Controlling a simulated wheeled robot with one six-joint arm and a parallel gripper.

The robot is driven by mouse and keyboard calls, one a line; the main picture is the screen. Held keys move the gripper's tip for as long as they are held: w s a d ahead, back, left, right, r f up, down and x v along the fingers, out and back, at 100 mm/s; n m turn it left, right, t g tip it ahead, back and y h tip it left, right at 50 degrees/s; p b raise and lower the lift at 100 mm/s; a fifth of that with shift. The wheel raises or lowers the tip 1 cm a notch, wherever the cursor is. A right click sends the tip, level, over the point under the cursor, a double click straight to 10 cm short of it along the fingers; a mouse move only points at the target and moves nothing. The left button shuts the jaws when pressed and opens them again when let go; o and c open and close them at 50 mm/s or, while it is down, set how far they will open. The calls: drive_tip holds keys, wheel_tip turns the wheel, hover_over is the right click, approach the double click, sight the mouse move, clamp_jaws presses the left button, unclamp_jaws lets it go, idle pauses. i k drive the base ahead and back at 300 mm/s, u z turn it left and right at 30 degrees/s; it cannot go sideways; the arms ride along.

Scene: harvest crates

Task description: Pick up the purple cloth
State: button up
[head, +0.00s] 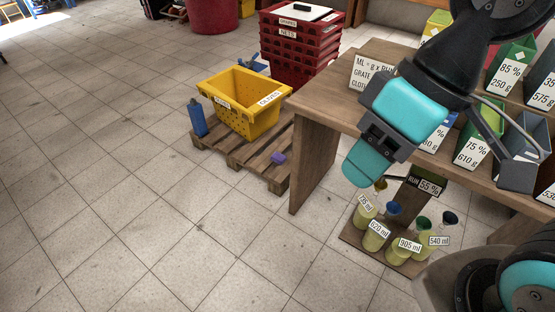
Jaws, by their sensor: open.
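The purple cloth (279,158) is a small crumpled piece. It lies near the front right edge of the wooden pallet (232,151), to the right of the yellow crate. Nothing covers it. My arm reaches in from the upper right, in front of the wooden table. My gripper (515,174) shows only in part, as a dark piece at the right in front of the bins. It is open, and I see nothing held in it. It is well apart from the cloth, far to its right in the picture.
A yellow crate (221,108) and a blue bottle (197,118) stand on the pallet. Red stacked crates (292,66) stand behind. The wooden table (312,160) with labelled bins is to the right. Several flasks stand on a board (352,238) below. The tiled floor at left is clear.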

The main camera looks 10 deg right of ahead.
sight(279, 158)
drive_tip(key=u, duration=0.2)
drive_tip(key=i, duration=0.5)
drive_tip(key=u, duration=0.65)
drive_tip(key=i, duration=2.4)
drive_tip(key=z, duration=0.65)
